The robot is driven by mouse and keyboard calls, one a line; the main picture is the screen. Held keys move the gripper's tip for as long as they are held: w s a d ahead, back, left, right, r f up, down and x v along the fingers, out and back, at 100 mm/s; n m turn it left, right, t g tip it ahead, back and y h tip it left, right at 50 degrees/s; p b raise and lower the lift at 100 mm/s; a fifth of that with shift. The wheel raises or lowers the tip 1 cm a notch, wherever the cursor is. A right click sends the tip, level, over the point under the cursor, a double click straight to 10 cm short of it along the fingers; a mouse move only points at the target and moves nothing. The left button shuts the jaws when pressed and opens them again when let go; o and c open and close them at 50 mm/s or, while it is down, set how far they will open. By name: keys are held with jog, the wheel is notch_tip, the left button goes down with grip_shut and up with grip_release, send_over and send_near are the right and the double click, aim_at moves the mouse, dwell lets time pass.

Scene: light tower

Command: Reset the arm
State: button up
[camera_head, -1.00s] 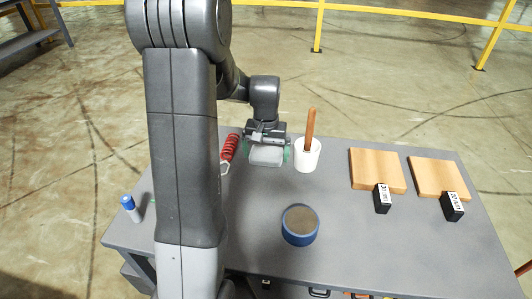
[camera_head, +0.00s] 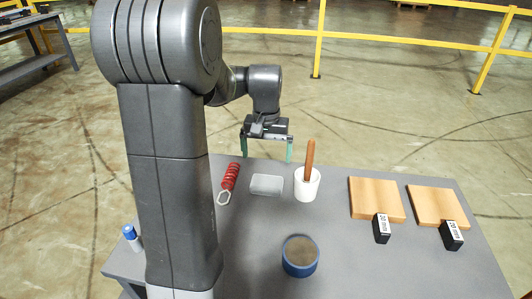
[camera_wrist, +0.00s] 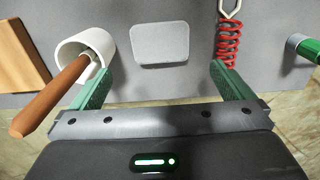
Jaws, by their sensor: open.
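My gripper (camera_head: 267,150) is open and empty above the far edge of the grey table (camera_head: 350,245), with its two green fingers pointing down. In the wrist view the fingers (camera_wrist: 158,88) are wide apart with nothing between them. A light grey block (camera_head: 267,184) lies on the table in front of and below the gripper, apart from it. The block also shows in the wrist view (camera_wrist: 161,44), beyond the fingertips.
Beside the block stand a white cup (camera_head: 307,185) with a wooden handle and a red coil (camera_head: 230,177). A blue round container (camera_head: 299,257), two wooden boards (camera_head: 376,197), two black blocks (camera_head: 381,228) and a blue-capped bottle (camera_head: 131,237) are on the table. Yellow railing (camera_head: 400,42) stands behind.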

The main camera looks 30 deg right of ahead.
aim_at(266, 183)
notch_tip(266, 183, down, 12)
jog(key=shift+f+b, duration=0.25)
jog(key=shift+b, duration=0.85)
notch_tip(266, 183, up, 3)
jog(key=shift+r+p, duration=0.1)
jog(key=shift+p, duration=0.25)
jog(key=shift+r, duration=0.55)
jog(key=shift+f, duration=0.1)
